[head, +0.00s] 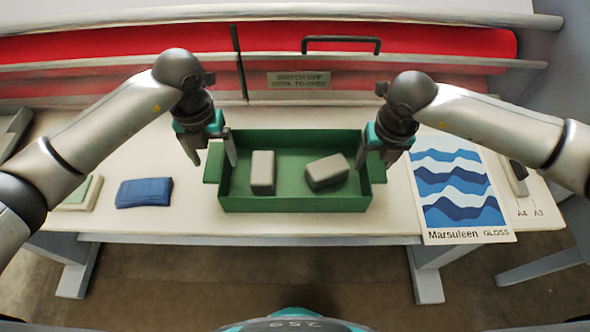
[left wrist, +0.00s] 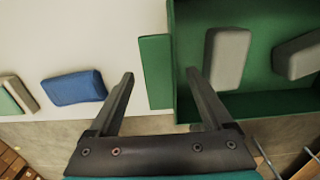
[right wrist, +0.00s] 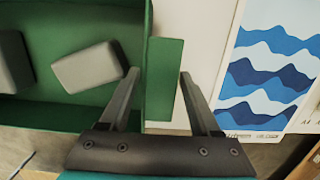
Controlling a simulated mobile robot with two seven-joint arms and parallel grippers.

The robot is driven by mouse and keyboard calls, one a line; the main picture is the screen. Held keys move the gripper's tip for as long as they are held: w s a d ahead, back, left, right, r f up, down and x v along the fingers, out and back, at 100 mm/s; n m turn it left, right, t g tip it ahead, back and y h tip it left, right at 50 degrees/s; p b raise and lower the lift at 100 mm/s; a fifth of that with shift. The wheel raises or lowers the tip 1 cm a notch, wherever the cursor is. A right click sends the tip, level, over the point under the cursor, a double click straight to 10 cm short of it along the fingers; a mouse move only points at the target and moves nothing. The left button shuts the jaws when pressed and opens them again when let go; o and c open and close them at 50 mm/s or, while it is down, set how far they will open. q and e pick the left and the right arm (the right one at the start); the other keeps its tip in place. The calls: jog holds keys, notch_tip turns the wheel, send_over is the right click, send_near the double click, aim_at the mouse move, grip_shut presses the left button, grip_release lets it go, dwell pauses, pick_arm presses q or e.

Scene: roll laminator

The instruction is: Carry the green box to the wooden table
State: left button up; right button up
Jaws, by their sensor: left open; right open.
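The green box (head: 290,205) is an open tray with a flat tab handle on its left and right ends. It sits on the white table in front of the laminator and holds two grey blocks (head: 263,172) (head: 327,171). My left gripper (head: 213,160) is open above the left handle; in the left wrist view the handle (left wrist: 155,72) lies between its fingers. My right gripper (head: 374,160) is open above the right handle, which lies between its fingers in the right wrist view (right wrist: 163,80). I cannot tell how high the fingertips are. No wooden table can be made out.
A blue block (head: 144,192) and a green-white pad (head: 82,193) lie left of the box. A printed wave poster (head: 460,190) lies to the right. The laminator's red roller (head: 430,48) and bars stand behind. The table's front edge is close to the box.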

pick_arm(q)
jog(key=shift+c, duration=0.4)
pick_arm(e)
jog(key=shift+c, duration=0.4)
pick_arm(q)
jog(key=c, duration=0.9)
pick_arm(e)
jog(key=c, duration=0.9)
pick_arm(q)
grip_shut()
pick_arm(e)
grip_shut()
jog(key=shift+r, duration=0.1)
pick_arm(q)
jog(key=shift+w+r, duration=0.15)
pick_arm(e)
jog(key=shift+w+r, duration=0.15)
